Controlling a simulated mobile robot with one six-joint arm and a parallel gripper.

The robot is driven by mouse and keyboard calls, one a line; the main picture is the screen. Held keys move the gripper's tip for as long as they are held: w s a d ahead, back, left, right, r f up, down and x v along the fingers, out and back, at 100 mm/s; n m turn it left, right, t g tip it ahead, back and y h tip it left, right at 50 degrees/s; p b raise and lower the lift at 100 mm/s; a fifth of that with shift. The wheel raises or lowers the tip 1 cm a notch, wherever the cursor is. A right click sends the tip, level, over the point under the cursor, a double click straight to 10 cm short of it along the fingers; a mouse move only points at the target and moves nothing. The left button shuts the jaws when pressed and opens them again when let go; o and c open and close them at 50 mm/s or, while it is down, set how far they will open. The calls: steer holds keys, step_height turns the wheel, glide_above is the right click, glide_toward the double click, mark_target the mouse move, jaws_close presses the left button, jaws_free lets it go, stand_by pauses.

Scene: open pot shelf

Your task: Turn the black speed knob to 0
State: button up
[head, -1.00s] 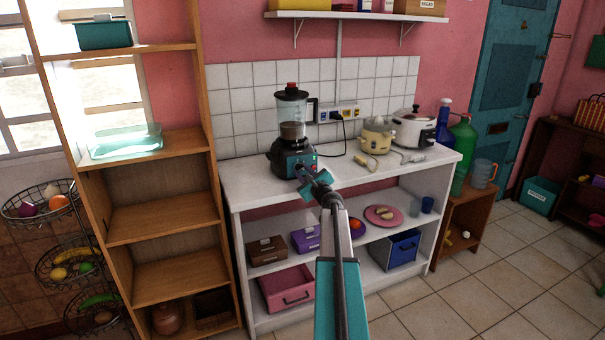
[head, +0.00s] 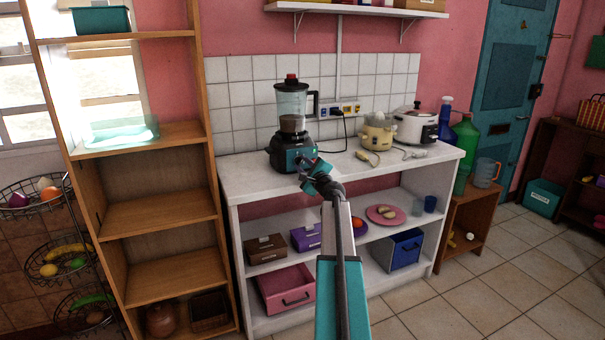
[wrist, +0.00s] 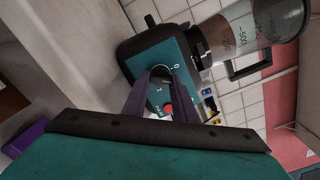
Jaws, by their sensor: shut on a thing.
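The blender (head: 290,130) stands on the white counter, with a dark base, a teal front panel and a clear jar holding something brown. In the wrist view its teal panel (wrist: 150,53) is tilted, with a white 0 mark near my fingertips. My gripper (wrist: 162,77) is shut on the black speed knob (wrist: 160,71) at the panel. The fingers hide most of the knob, and I cannot read its pointer. A red button (wrist: 168,108) shows between the fingers. In the head view my gripper (head: 303,171) reaches the panel from the front right and covers part of it.
A cream juicer (head: 377,134) and a white rice cooker (head: 416,128) stand to the right on the counter (head: 245,178), with cables around them. A wall socket strip (head: 338,109) is behind. A wooden shelf (head: 160,213) stands close on the left.

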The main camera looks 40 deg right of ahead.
steer(key=n+b, duration=0.2)
steer(key=b, duration=0.1)
steer(key=n+b, duration=0.2)
steer(key=b, duration=0.1)
steer(key=shift+f+n, duration=0.2)
steer(key=shift+n, duration=0.1)
steer(key=n+b, duration=0.2)
steer(key=b, duration=0.1)
steer(key=shift+r, duration=0.15)
steer(key=shift+r+n, duration=0.1)
steer(key=shift+n, duration=0.2)
steer(key=o, duration=1)
steer(key=shift+o, duration=0.2)
steer(key=shift+s, duration=0.2)
steer(key=p+v, duration=0.1)
steer(key=v, duration=1.2)
steer(key=shift+s, duration=0.2)
steer(key=shift+a, duration=0.15)
